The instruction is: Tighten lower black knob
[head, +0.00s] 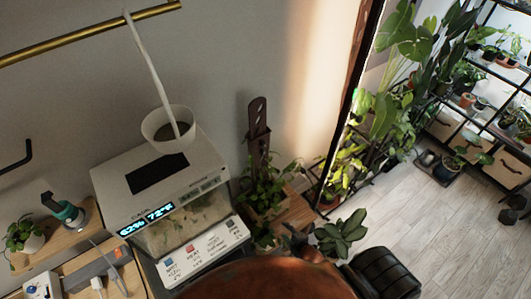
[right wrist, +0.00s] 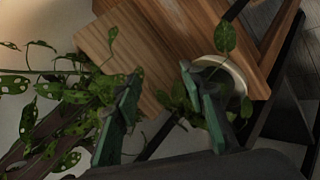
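I cannot make out a black knob in either view. A dark brown slotted stake (head: 257,140) stands upright behind leafy plants in the head view. A dark slatted piece, perhaps the same stake, shows at the lower left of the right wrist view (right wrist: 38,150). My right gripper (right wrist: 160,72) is open, with its two green-padded fingers apart and nothing seen between them. Wooden boards (right wrist: 160,45) lie beyond the fingertips, and holed leaves (right wrist: 45,90) are close to the left finger. I cannot make out my right gripper clearly in the head view. My left gripper is not in view.
A white box with a lit display (head: 160,215) carries a white pot (head: 168,128). A wooden shelf (head: 60,240) holds a small plant and a teal-and-black bottle. A plant rack (head: 485,85) stands at the far right. The wooden floor (head: 425,230) has clear room.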

